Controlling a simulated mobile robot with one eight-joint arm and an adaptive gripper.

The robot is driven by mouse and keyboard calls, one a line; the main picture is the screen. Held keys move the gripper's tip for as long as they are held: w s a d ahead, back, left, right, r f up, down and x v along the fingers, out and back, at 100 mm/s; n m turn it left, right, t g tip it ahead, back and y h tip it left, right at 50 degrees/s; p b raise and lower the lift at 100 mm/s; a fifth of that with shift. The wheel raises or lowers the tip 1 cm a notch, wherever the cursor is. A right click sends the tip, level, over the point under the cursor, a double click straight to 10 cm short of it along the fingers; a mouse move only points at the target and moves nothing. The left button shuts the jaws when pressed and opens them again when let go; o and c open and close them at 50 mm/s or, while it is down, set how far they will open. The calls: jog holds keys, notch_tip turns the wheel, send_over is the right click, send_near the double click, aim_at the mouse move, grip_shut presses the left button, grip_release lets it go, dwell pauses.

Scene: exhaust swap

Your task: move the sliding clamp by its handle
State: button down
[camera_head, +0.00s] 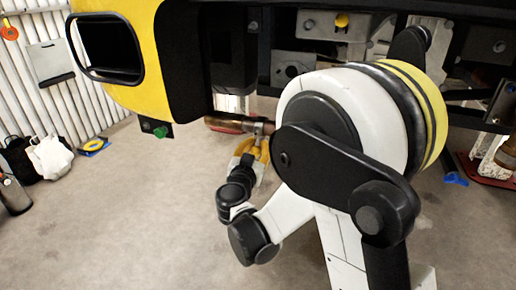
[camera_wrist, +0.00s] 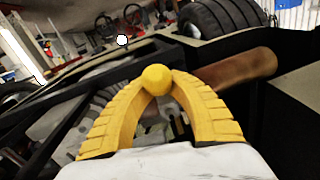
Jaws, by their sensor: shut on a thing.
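The round yellow knob of the clamp's handle (camera_wrist: 156,78) shows in the wrist view, between the tips of my gripper's yellow fingers. My gripper (camera_wrist: 157,88) is shut on this knob. In the head view my gripper (camera_head: 256,148) is just below the rusty exhaust pipe (camera_head: 228,124), partly hidden by my own arm. The pipe also shows in the wrist view (camera_wrist: 240,70), to the right of the knob. The body of the sliding clamp cannot be made out clearly behind the fingers and arm.
The yellow vehicle body (camera_head: 150,60) and its dark frame hang over the work area. Another yellow knob (camera_head: 341,20) sits on the underside. A black bag and a white bag (camera_head: 50,158) stand by the left wall. The floor (camera_head: 130,220) at the left is clear.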

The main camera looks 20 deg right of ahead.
jog(key=shift+w+a+f, duration=0.1)
jog(key=shift+w+a, duration=0.35)
jog(key=shift+a, duration=0.25)
jog(key=shift+w+a, duration=0.45)
jog(key=shift+a, duration=0.2)
jog(key=shift+w+a, duration=0.1)
jog(key=shift+a, duration=0.05)
jog(key=shift+w+a+b, duration=0.15)
jog(key=shift+w+a, duration=0.4)
jog(key=shift+a, duration=0.2)
jog(key=shift+w+a+b, duration=0.15)
jog(key=shift+w+a, duration=0.4)
jog(key=shift+a, duration=0.2)
jog(key=shift+w+a, duration=0.1)
jog(key=shift+a, duration=0.1)
jog(key=c, duration=1.1)
grip_release()
jog(key=shift+a, duration=0.15)
jog(key=shift+o, duration=0.2)
